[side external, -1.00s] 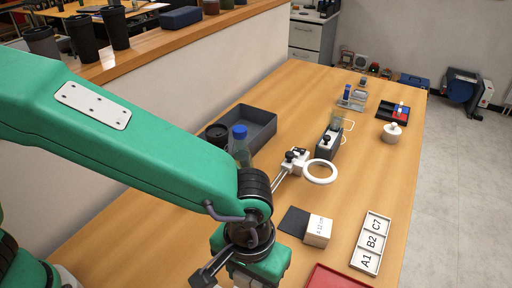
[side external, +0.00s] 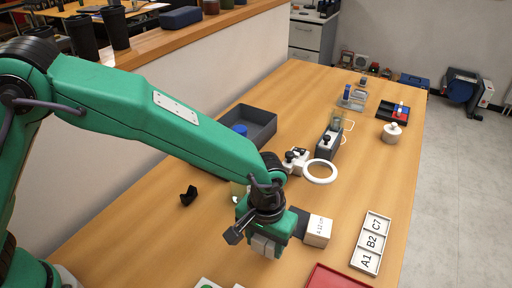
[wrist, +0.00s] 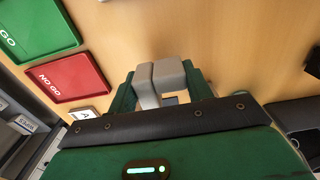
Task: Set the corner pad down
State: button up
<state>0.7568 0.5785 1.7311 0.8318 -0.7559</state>
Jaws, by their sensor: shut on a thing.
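My gripper (side external: 266,244) points down over the table, in front of the dark pad and white block. It also shows in the wrist view (wrist: 161,84), with green jaws either side of light grey, angled blocky shapes. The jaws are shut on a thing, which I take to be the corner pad. I cannot tell clearly where the grey fingertips end and the pad begins. The tips hide the contact, and I cannot tell whether the held thing touches the table.
A white labelled block (side external: 318,231) stands close right of the gripper. A red NO GO tray (side external: 338,278) and a lettered rack (side external: 371,244) lie farther right. A small black piece (side external: 188,196) lies left. Bare wood surrounds the black piece.

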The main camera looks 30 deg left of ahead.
aim_at(265, 252)
jog(key=shift+f, duration=2.05)
jog(key=shift+f, duration=0.15)
jog(key=o, duration=0.9)
jog(key=shift+o, duration=0.2)
notch_tip(265, 252, up, 12)
jog(key=shift+r, duration=0.2)
jog(key=shift+a, duration=0.1)
